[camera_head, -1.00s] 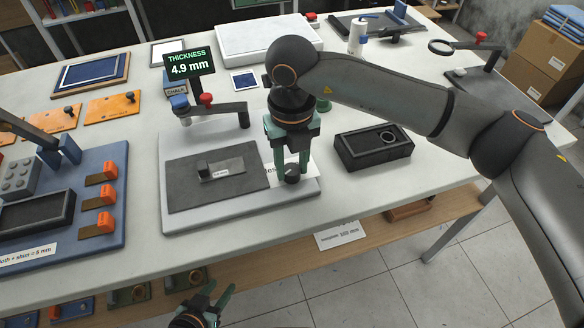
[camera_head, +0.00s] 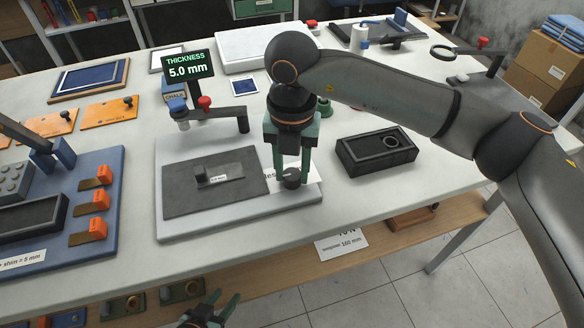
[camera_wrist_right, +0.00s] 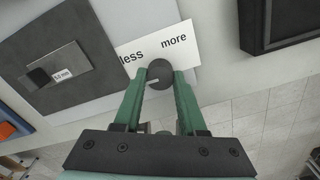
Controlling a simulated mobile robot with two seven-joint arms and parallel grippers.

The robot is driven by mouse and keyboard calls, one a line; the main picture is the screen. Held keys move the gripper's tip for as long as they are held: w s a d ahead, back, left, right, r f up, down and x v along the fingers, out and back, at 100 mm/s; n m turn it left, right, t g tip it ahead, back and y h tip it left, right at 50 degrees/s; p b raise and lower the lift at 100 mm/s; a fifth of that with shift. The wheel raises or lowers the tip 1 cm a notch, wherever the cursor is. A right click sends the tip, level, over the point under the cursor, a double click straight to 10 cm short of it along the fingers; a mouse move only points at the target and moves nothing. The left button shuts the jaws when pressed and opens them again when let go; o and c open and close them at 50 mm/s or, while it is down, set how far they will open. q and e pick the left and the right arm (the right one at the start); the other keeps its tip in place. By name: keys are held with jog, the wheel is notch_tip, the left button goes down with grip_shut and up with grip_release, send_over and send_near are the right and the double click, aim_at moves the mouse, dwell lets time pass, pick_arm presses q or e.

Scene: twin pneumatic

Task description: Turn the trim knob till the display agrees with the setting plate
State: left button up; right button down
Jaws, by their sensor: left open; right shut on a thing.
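The dark trim knob (camera_head: 292,181) sits at the right end of the pale gauge base (camera_head: 232,215). My right gripper (camera_head: 292,172) points down and is shut on the knob; the right wrist view shows its fingers on both sides of the knob (camera_wrist_right: 160,72), beside a card (camera_wrist_right: 150,45) marked "less" and "more". The display (camera_head: 187,66) reads THICKNESS 5.0 mm. A small plate (camera_head: 219,179) on the dark pad carries a label that looks like 5.0 mm in the right wrist view (camera_wrist_right: 62,75). My left gripper (camera_head: 220,306) is open and empty, low at the bottom edge.
A black box with a ring (camera_head: 377,152) stands right of the base. A blue board (camera_head: 105,240) with orange-tipped pieces lies at the left. A gauge arm with a red knob (camera_head: 205,110) stands behind the pad. Bare table lies between base and black box.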

aim_at(292, 175)
jog(key=shift+c, duration=2.4)
grip_release()
jog(key=shift+r, duration=0.1)
notch_tip(292, 175, up, 12)
jog(key=shift+r, duration=0.2)
